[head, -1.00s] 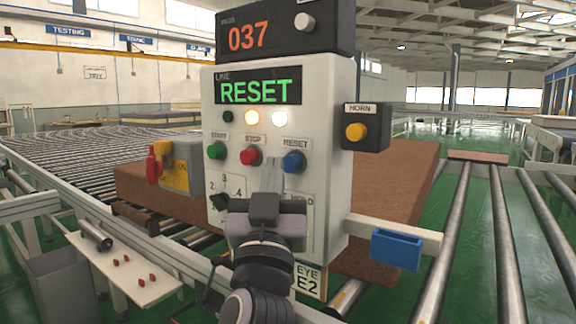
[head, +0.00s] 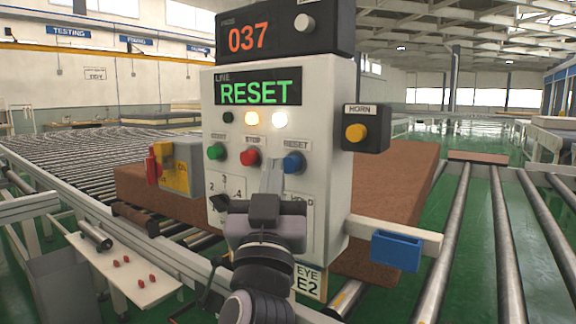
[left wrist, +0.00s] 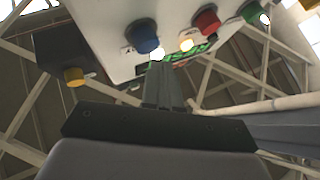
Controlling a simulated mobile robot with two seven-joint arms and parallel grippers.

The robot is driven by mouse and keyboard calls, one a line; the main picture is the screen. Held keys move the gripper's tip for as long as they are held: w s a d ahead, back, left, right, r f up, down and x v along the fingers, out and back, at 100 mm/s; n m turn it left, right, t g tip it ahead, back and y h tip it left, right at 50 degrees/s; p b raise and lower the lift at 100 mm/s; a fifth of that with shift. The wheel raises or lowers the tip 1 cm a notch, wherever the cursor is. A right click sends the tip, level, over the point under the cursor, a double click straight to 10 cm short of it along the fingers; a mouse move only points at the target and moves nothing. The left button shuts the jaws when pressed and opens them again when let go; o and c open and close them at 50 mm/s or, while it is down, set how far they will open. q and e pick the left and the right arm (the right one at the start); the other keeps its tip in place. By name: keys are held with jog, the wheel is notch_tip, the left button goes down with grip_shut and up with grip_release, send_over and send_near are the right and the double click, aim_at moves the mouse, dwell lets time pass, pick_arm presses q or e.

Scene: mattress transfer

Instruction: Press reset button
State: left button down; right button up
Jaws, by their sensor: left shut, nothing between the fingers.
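The blue reset button (head: 293,163) is on the right of the button row on the white control box (head: 325,200), under a RESET label. It also shows in the left wrist view (left wrist: 145,37). My left gripper (head: 273,168) is shut and empty, its fingertips just left of and slightly below the blue button in the head view. In the left wrist view its fingers (left wrist: 162,72) point toward the panel close below the blue button. I cannot tell whether they touch the panel. The display (head: 258,90) reads RESET in green. My right gripper does not show.
The red stop button (head: 250,157) and green start button (head: 216,151) sit left of the blue one. A horn box with a yellow button (head: 355,132) juts out at right. A rotary selector (head: 220,202) is lower left. Roller conveyors (head: 505,250) surround the box.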

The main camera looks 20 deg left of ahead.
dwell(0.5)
pick_arm(q)
jog(key=shift+w+d+b, duration=0.15)
jog(key=shift+w+b, duration=0.25)
dwell(0.5)
jog(key=shift+w+d+b, duration=0.25)
jog(key=shift+w+b, duration=0.3)
jog(key=shift+w, duration=0.25)
dwell(0.5)
jog(key=shift+s, duration=0.1)
jog(key=shift+s+a, duration=0.2)
jog(key=shift+s, duration=0.35)
jog(key=shift+s+a, duration=0.2)
jog(key=shift+s, duration=0.35)
jog(key=shift+p, duration=0.3)
